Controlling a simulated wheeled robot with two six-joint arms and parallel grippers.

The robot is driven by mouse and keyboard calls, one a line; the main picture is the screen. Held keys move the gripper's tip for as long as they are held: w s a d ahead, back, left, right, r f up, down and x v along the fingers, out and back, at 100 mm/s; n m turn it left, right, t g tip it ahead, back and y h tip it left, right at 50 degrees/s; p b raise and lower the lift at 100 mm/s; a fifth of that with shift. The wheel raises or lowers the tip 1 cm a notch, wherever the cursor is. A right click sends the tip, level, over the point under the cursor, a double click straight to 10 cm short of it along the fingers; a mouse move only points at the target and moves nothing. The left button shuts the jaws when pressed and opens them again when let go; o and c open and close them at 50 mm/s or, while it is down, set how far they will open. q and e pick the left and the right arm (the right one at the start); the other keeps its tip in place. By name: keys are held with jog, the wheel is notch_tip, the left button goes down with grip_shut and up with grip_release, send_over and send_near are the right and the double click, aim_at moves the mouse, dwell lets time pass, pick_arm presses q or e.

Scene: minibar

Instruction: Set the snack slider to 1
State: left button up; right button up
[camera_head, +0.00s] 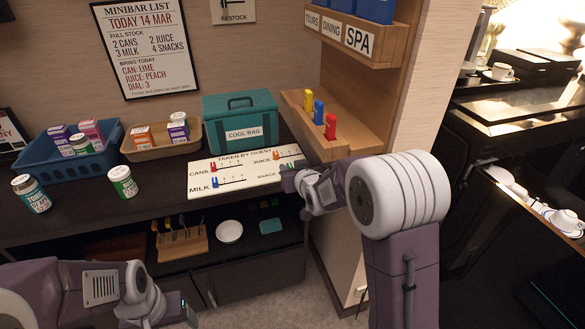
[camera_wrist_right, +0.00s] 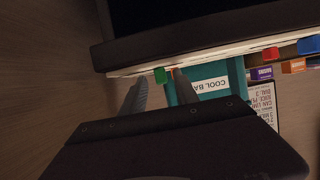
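The white slider board (camera_head: 232,181), headed "TAKEN BY GUEST", lies on the counter with CANS, MILK, JUICE and SNACK rows. My right gripper (camera_head: 290,181) is at its right end and covers much of the SNACK row. In the right wrist view the green knob (camera_wrist_right: 160,75) shows between the tips of my right gripper (camera_wrist_right: 159,82), whose two fingers stand apart. I cannot tell whether they touch it. The orange juice knob (camera_head: 276,155), red cans knob (camera_head: 212,167) and blue milk knob (camera_head: 215,183) also show. My left gripper (camera_head: 165,314) is low at the left, its fingers unclear.
A teal cool bag (camera_head: 240,120) stands behind the board. A blue basket (camera_head: 42,157) and a tan tray (camera_head: 128,150) hold drinks and snacks. Two cans stand left of the board, the green one (camera_head: 123,181) nearer. A wooden shelf unit (camera_head: 345,115) rises at the right.

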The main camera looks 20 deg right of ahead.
jog(key=p+v, duration=0.2)
jog(key=v, duration=0.7)
jog(key=s+f+g, duration=0.5)
jog(key=s+f, duration=0.2)
jog(key=s, duration=0.3)
jog(key=s+f+g, duration=0.6)
jog(key=s+f, duration=0.1)
jog(key=s, duration=0.3)
notch_tip(320, 180, up, 25)
jog(key=s+g+p, duration=0.1)
jog(key=s+p, duration=0.1)
jog(key=p, duration=2.4)
jog(key=shift+s+a+m, duration=0.2)
jog(key=shift+m, duration=0.1)
